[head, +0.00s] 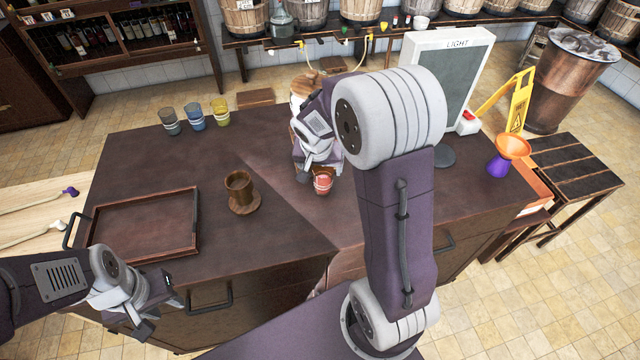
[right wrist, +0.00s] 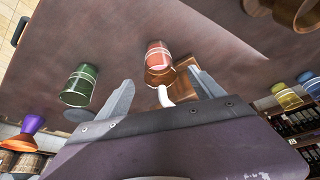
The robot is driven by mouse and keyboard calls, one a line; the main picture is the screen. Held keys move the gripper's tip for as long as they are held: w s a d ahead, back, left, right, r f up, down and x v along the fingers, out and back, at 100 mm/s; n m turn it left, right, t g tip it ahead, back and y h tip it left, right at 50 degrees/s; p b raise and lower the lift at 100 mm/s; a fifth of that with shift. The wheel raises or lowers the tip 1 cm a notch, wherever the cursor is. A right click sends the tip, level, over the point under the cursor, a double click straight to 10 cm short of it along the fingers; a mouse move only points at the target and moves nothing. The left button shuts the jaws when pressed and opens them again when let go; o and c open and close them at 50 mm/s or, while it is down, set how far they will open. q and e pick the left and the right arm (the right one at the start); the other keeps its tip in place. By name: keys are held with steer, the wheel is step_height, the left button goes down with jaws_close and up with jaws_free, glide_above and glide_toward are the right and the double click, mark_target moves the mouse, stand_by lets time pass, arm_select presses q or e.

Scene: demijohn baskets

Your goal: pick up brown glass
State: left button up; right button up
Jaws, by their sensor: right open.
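No glass looks plainly brown. A red glass with pale bands (head: 323,182) stands on the counter just below my right gripper (head: 316,164). In the right wrist view this red glass (right wrist: 158,60) lies ahead, between the directions of the two fingers. The right gripper (right wrist: 161,80) is open, its fingers apart with no glass held. A green glass (right wrist: 80,86) stands to the left in that view; my right arm hides its place in the head view. A dark grey glass (head: 170,121), a blue glass (head: 194,116) and a yellow glass (head: 220,111) stand at the back left. My left gripper (head: 163,305) is at the front left.
A brown wooden mug (head: 240,185) stands on the counter. An empty wooden tray (head: 143,222) lies to its left. A LIGHT panel (head: 447,80) stands at the back right. An orange and purple funnel (head: 511,148) is at the right.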

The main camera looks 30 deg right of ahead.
mark_target(323, 174)
steer(key=x, duration=0.7)
steer(key=shift+w+d, duration=0.1)
steer(key=shift+d, duration=0.1)
steer(key=shift+r, duration=0.15)
steer(key=c, duration=0.7)
jaws_close()
